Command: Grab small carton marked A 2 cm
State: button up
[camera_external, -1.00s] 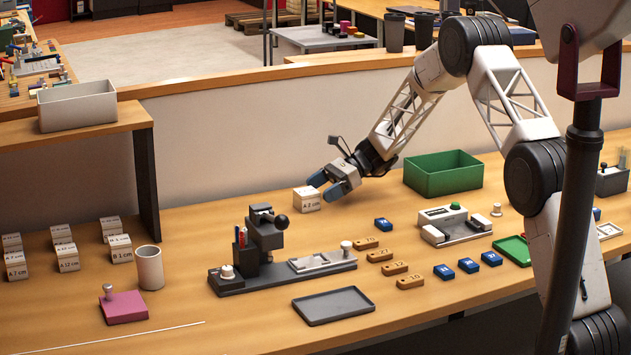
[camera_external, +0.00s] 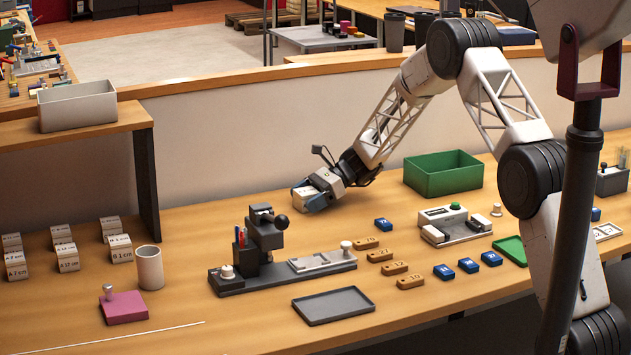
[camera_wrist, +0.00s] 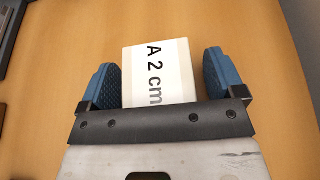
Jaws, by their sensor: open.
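The small white carton marked "A 2 cm" (camera_wrist: 160,72) lies between the two blue finger pads of my gripper (camera_wrist: 160,78) in the wrist view. A gap shows on each side, narrow on the left and a little wider on the right, so the open fingers are around it without touching. In the external view my gripper (camera_external: 310,199) is low over the table, and the carton (camera_external: 301,198) is mostly hidden by the fingers. The carton appears to rest on the wooden table.
A black stamping fixture (camera_external: 262,246) stands in front of my gripper. A green bin (camera_external: 443,181) is to the right, and small blue and orange-brown blocks (camera_external: 380,255) lie nearer the front. Several other white cartons (camera_external: 121,249) stand at the left. Table around the carton is clear.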

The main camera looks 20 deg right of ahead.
aim_at(308, 191)
jog(key=c, duration=1)
jog(key=shift+r, duration=0.15)
jog(key=shift+c, duration=0.2)
jog(key=shift+r, duration=1.45)
jog(key=shift+s+r, duration=0.25)
jog(key=s, duration=0.5)
jog(key=s+d+r, duration=0.1)
jog(key=s, duration=0.4)
jog(key=s+d, duration=0.1)
jog(key=s, duration=0.4)
jog(key=shift+s+d+r, duration=0.15)
jog(key=shift+d, duration=0.05)
